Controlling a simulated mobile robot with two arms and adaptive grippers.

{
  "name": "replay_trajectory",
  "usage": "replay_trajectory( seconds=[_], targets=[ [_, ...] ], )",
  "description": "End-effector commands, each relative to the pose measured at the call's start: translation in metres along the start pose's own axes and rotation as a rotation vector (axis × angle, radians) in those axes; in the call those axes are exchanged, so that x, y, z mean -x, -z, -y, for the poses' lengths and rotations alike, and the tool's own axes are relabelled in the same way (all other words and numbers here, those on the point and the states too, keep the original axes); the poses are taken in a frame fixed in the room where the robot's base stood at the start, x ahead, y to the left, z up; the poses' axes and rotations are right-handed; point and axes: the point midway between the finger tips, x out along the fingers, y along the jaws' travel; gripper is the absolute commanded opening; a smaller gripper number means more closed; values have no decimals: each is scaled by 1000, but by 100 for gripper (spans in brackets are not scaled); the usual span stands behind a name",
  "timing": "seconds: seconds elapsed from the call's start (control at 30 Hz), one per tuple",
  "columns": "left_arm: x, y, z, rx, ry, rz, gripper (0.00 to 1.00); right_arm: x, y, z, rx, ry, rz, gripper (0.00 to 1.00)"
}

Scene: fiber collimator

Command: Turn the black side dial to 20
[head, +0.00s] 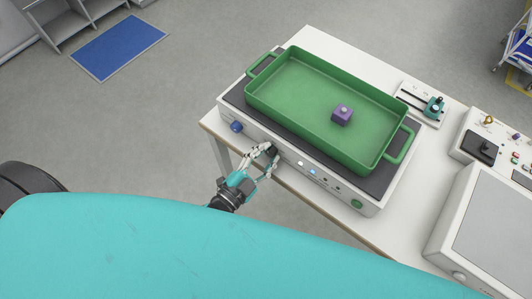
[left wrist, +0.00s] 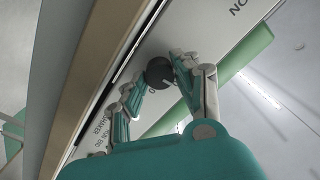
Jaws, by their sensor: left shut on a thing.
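The black side dial (head: 271,149) is on the front side of a white machine (head: 232,108) on the table. In the left wrist view the dial (left wrist: 159,73) is a dark round knob between my fingers, with a small light mark on its rim. My left gripper (head: 266,158) is shut on the dial; in the left wrist view the gripper's fingers (left wrist: 155,82) stand on either side of it. Lettering beside the dial is partly covered, and I cannot read its setting. My right gripper is not in view.
A green tray (head: 290,90) with a purple block (head: 341,115) sits on top of the machine. A blue knob (head: 237,127), small buttons and a green knob (head: 357,204) share the front panel. Other devices stand to the right, including a control box (head: 483,150).

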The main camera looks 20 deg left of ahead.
Motion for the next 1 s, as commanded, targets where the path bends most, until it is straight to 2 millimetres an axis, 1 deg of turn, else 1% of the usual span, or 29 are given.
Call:
replay_trajectory(
  seconds=[0.3,0.77,0.8,0.97,1.0],
  targets=[
    [0,0,0,-99,0,-1,0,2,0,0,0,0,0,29],
    [0,0,0,-111,0,-1,0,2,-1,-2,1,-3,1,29],
    [0,0,0,-111,0,-1,32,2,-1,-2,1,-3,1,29],
    [0,0,0,-111,0,-1,53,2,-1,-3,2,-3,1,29],
    [0,0,0,-111,0,0,53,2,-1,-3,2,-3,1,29]
  ],
)
